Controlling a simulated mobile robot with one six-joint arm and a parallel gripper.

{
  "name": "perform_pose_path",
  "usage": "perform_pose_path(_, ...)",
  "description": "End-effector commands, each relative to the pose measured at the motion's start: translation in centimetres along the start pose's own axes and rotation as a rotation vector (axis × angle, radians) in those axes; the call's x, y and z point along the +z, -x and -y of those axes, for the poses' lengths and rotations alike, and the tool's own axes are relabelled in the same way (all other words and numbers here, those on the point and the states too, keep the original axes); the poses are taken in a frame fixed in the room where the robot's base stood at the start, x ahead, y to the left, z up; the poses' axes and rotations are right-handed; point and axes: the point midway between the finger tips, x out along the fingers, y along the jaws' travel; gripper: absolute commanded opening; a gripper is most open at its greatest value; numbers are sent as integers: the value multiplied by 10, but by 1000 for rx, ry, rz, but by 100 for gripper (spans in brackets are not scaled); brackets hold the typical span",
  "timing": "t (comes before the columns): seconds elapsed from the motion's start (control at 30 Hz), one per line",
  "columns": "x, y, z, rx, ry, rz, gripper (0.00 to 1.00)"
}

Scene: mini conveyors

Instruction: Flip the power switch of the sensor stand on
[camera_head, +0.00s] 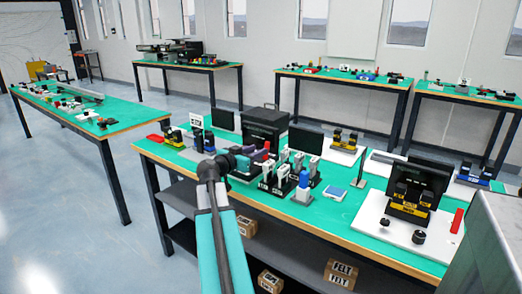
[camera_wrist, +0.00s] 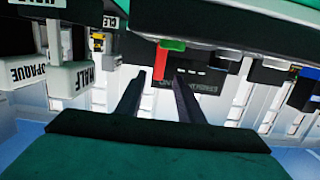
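My gripper (camera_wrist: 157,76) is open in the wrist view, its two dark fingers apart with nothing held between them. A black unit (camera_wrist: 205,80) with small upside-down lettering lies beyond the fingertips. A red upright part (camera_wrist: 160,62) and a green part (camera_wrist: 173,44) show in front of it; I cannot tell whether either is the power switch. In the head view my arm reaches over the near table, and its end is beside a group of black stands with white tops (camera_head: 280,172). I cannot tell for sure which of these is the sensor stand.
In the head view a black case (camera_head: 264,122) stands behind my gripper. A blue booklet (camera_head: 334,193) and a white board (camera_head: 375,222) lie to the right.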

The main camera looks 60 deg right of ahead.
Motion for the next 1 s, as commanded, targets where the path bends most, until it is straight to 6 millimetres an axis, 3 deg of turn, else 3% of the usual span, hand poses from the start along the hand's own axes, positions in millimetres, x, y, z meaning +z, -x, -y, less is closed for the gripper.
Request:
perform_pose_path(0.2,0,37,-1,-2,-1,-1,34)
perform_pose_path(0.4,0,60,0,-2,0,-1,34)
perform_pose_path(0.87,-1,69,1,0,0,-1,34)
perform_pose_path(1.0,-2,69,1,0,0,-1,12)
